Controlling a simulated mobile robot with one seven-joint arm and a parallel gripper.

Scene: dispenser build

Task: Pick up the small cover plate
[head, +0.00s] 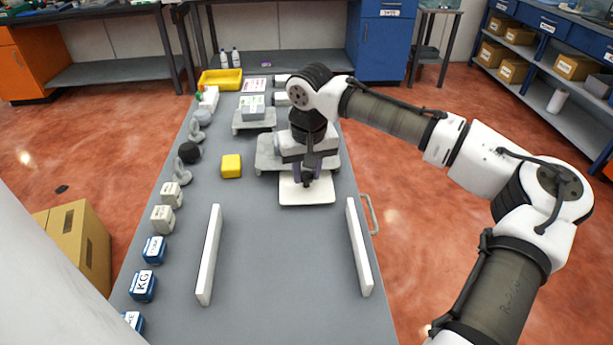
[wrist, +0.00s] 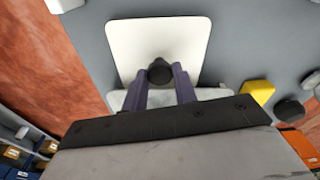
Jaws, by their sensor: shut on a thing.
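The small cover plate (head: 308,195) is a white, flat, rounded square on the grey table's middle, near the right side. In the wrist view the cover plate (wrist: 185,35) fills the top centre, with a dark round knob (wrist: 159,70) on it. My gripper (head: 306,180) is over the plate, pointing down. In the wrist view my gripper (wrist: 160,82) has its two purple fingers on either side of the knob, shut on it. I cannot tell whether the plate touches the table.
Two white upright bars (head: 209,255) (head: 358,246) stand nearer me on the table. A grey stand (head: 266,160) is just behind the plate. A yellow block (head: 231,166) lies to the left. Several weights and small parts line the left edge. The table between the bars is clear.

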